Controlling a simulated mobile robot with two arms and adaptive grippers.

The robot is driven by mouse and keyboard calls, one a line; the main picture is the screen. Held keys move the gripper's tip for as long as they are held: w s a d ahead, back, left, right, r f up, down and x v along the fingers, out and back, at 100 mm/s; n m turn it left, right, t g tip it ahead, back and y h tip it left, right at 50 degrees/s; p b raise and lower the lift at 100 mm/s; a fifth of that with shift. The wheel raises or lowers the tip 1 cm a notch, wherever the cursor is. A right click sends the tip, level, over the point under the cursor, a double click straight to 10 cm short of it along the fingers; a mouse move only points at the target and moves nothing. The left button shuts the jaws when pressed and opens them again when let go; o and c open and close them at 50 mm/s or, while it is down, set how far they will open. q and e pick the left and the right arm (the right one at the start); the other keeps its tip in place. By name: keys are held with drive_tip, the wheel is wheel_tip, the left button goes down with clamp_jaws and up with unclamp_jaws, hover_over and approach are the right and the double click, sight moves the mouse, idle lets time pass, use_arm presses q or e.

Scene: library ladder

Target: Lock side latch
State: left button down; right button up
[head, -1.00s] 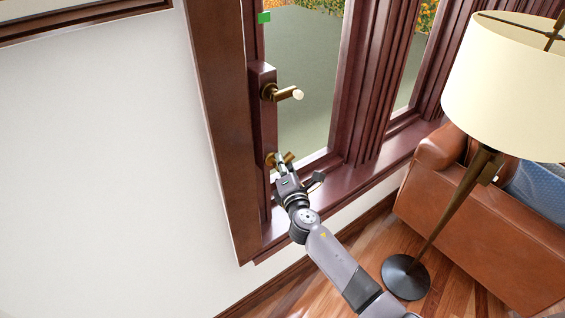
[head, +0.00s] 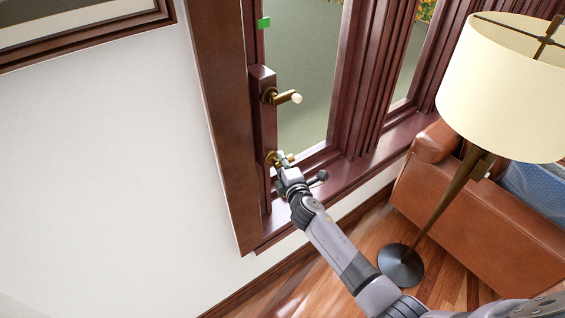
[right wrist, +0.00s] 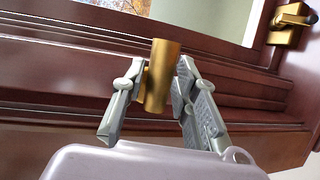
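A brass upper latch handle (head: 283,96) on the dark window frame points right. The brass lower latch handle (head: 276,158) sits below it, partly covered by my right gripper (head: 283,166). In the right wrist view, a brass handle end (right wrist: 160,75) stands between the two fingers of my right gripper (right wrist: 160,95). The fingers are apart, one on each side of it, with a small gap at the left; contact at the right finger is unclear. My left gripper is in neither view.
The other brass handle (right wrist: 292,22) shows at the upper right in the right wrist view. A floor lamp (head: 500,85) and brown leather armchair (head: 455,215) stand right of my arm. The window sill (head: 375,165) runs below the latches. White wall (head: 100,170) fills the left.

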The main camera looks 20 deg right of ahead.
drive_tip(key=shift+o, duration=0.9)
drive_tip(key=s+r, duration=0.2)
drive_tip(key=s, duration=1)
drive_tip(key=shift+r, duration=0.15)
drive_tip(key=shift+w, duration=0.1)
